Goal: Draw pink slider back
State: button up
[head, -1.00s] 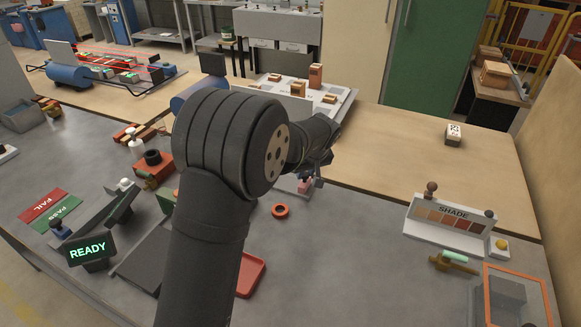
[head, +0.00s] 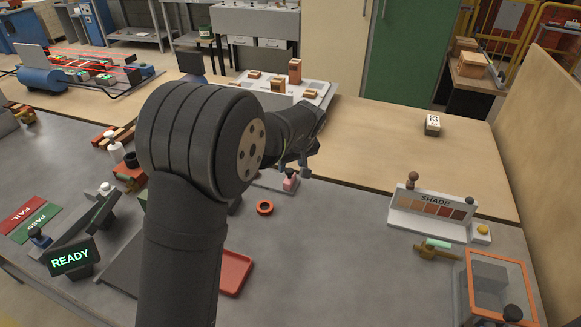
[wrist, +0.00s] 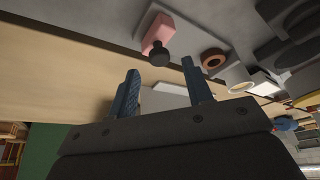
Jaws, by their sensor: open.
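The pink slider (head: 290,183) is a small pink block with a dark round knob on top, on a grey base at the far side of the grey table. In the wrist view the pink slider (wrist: 157,31) and its black knob (wrist: 159,55) lie just beyond the fingertips, roughly in line with the gap between them. My gripper (wrist: 158,68) is open with nothing between its blue fingers. In the head view my gripper (head: 304,166) is close to the slider and partly hidden by my arm. I cannot tell whether a finger touches the knob.
An orange ring (head: 265,207) lies on the table near the slider. A red tray (head: 235,271) is nearer, beside my arm. The SHADE board (head: 433,210) stands to the right. A board with wooden blocks (head: 312,88) lies behind. The grey table between ring and SHADE board is clear.

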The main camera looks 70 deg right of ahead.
aim_at(288, 169)
jog(key=v, duration=1.4)
jog(key=shift+r, duration=0.3)
jog(key=shift+f, duration=0.1)
jog(key=x, duration=1.7)
jog(key=shift+f, duration=0.2)
jog(key=shift+w, duration=0.3)
jog(key=shift+r, duration=0.15)
